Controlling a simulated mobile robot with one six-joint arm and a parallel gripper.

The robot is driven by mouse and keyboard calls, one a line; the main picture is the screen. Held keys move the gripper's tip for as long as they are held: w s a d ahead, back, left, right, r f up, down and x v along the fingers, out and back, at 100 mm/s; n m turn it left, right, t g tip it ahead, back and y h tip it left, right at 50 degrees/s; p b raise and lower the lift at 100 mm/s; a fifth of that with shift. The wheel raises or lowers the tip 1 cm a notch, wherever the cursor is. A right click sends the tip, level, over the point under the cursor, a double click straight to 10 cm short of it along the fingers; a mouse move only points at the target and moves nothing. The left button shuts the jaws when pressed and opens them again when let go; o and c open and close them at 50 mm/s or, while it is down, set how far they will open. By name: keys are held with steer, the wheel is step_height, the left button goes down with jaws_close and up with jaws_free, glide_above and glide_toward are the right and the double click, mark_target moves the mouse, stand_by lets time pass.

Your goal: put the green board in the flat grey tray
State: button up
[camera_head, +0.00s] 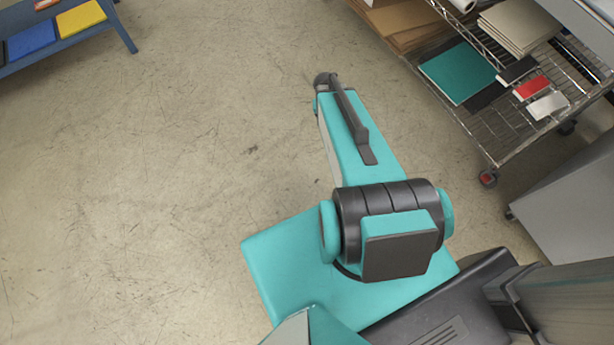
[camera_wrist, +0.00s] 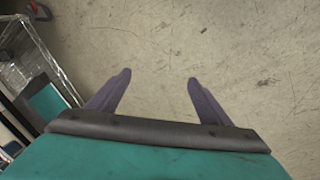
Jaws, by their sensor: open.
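A flat teal-green board (camera_head: 458,72) lies on the wire shelf at the upper right of the head view. It seems to be the green board. A teal-green patch (camera_wrist: 47,102) on the shelf at the left edge of the wrist view looks like the same board. My gripper (camera_wrist: 160,83) is open and empty over bare floor in the wrist view, apart from the shelf. I cannot make out its fingers in the head view. I cannot pick out a flat grey tray for certain in either view.
The wire shelf (camera_head: 494,150) also bears a stack of pale sheets (camera_head: 520,24) and small black, red (camera_head: 531,88) and white blocks. A grey cabinet (camera_head: 565,205) stands at the right. A blue table (camera_head: 88,35) with blue and yellow pieces stands upper left. The floor between is clear.

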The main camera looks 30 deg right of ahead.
steer(key=s+a+f+n+g+y, duration=0.1)
steer(key=s+a+f+n+g, duration=0.1)
steer(key=s+a, duration=0.7)
steer(key=s+a+f+n+g+y, duration=0.2)
steer(key=s+a+f, duration=0.3)
steer(key=s+a, duration=0.5)
steer(key=a+n, duration=0.1)
steer(key=a, duration=0.2)
steer(key=shift+n+g, duration=0.3)
steer(key=shift+g, duration=0.1)
steer(key=shift+a, duration=0.1)
steer(key=shift+w, duration=0.1)
steer(key=c, duration=0.9)
steer(key=shift+c, duration=0.8)
